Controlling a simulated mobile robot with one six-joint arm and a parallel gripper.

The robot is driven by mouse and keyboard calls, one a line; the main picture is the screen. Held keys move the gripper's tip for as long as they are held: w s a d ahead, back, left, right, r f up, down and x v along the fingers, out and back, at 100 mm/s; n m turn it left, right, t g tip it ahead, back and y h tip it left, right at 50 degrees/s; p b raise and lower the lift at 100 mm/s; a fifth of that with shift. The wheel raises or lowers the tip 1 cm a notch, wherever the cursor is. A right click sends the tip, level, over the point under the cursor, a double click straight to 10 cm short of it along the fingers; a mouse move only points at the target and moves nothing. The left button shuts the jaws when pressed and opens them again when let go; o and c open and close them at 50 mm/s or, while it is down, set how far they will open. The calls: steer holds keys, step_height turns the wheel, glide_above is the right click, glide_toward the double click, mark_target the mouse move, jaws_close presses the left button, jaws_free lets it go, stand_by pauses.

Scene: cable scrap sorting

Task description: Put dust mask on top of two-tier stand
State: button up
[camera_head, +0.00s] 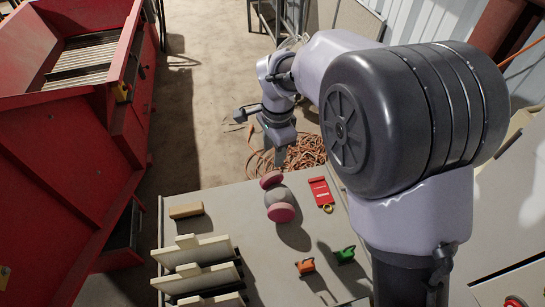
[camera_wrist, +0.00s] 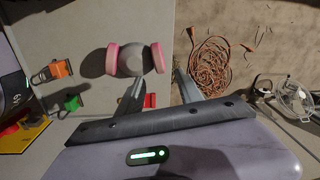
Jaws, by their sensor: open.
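The dust mask (camera_head: 277,198), a grey respirator with two pink round filters, lies on the grey table near its far edge. It also shows in the wrist view (camera_wrist: 133,61), just beyond my fingertips and mostly left of them. My gripper (camera_head: 281,160) hangs above the table's far edge, apart from the mask. In the wrist view its two fingers (camera_wrist: 159,82) are spread with nothing held between them. A cream rack with several upright panels (camera_head: 205,250) stands at the table's lower left; I cannot tell whether it is the two-tier stand.
A red tag with a yellow ring (camera_head: 320,192) lies right of the mask. An orange clip (camera_head: 305,266), a green clip (camera_head: 345,255) and a tan block (camera_head: 186,211) also lie on the table (camera_head: 232,205). Orange cable (camera_head: 305,152) lies coiled on the floor beyond. A red machine (camera_head: 60,170) stands left.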

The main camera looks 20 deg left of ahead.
steer(key=s+d+r+n+t+y, duration=0.1)
steer(key=s+d+r, duration=0.1)
steer(key=d+r, duration=0.4)
steer(key=s+d+r+n+t, duration=0.1)
steer(key=s+d+r, duration=0.2)
steer(key=d+r, duration=0.4)
steer(key=s+d+r+n+t, duration=0.2)
steer(key=s+d+t, duration=0.1)
steer(key=s+d, duration=0.9)
steer(key=s, duration=0.3)
steer(key=shift+n, duration=0.3)
steer(key=shift+s, duration=0.1)
